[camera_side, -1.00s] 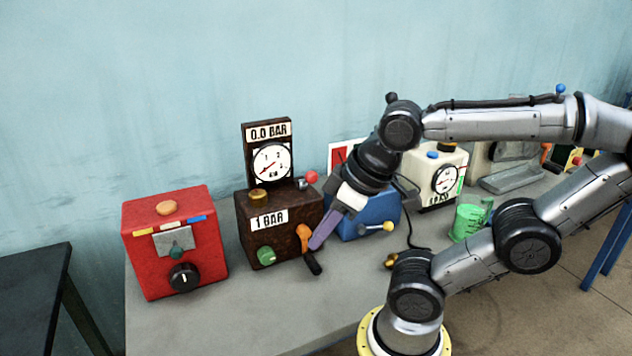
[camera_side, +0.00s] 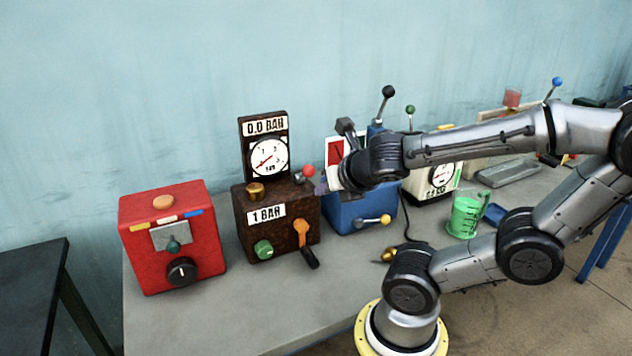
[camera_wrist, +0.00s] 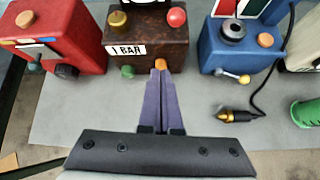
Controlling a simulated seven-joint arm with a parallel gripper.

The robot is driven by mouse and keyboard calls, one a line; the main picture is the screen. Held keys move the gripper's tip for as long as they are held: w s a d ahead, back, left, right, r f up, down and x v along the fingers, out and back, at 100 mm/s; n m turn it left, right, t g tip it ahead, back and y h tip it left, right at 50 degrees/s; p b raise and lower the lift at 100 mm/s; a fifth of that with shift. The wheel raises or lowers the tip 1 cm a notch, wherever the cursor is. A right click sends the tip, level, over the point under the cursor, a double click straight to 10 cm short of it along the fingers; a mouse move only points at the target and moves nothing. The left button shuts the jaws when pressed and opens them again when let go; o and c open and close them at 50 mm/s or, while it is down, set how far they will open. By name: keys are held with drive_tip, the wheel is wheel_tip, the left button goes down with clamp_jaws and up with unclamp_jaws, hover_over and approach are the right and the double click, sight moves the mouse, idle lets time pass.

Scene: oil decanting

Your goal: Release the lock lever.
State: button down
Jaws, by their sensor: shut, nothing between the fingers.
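A rusty brown box (camera_side: 240,225) marked "1 BAR" stands on the bench. An orange lever (camera_side: 302,230) with a black handle (camera_side: 309,258) slants down on its front. A red ball lever (camera_side: 309,171) is on its top. Which of them is the lock lever, I cannot tell. My gripper (camera_side: 321,184) has purple fingers and is shut and empty, near the red ball at the box's upper right. In the wrist view its fingertips (camera_wrist: 158,76) point at the orange lever (camera_wrist: 160,63) and cover its lower part. Contact is not visible.
A red box (camera_side: 205,262) stands at left. A blue box (camera_side: 345,215) with a yellow-knobbed lever (camera_side: 385,219) stands at right, under my wrist. A brass-tipped cable (camera_wrist: 240,116) and a green jug (camera_side: 466,218) are further right.

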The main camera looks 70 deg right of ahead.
sight(305, 172)
drive_tip(key=d+n, duration=0.1)
drive_tip(key=s+d+f+n+h, duration=0.1)
drive_tip(key=f+n, duration=0.1)
drive_tip(key=shift+s+d+g, duration=0.3)
drive_tip(key=shift+d+g, duration=0.1)
drive_tip(key=shift+x, duration=5.05)
drive_tip(key=shift+w+d+r, duration=0.1)
drive_tip(key=shift+w+r, duration=0.15)
drive_tip(key=shift+r, duration=0.45)
drive_tip(key=shift+w+d+r, duration=0.1)
drive_tip(key=shift+w+r, duration=0.15)
drive_tip(key=shift+r, duration=0.45)
drive_tip(key=shift+w+r, duration=0.25)
drive_tip(key=shift+r, duration=0.4)
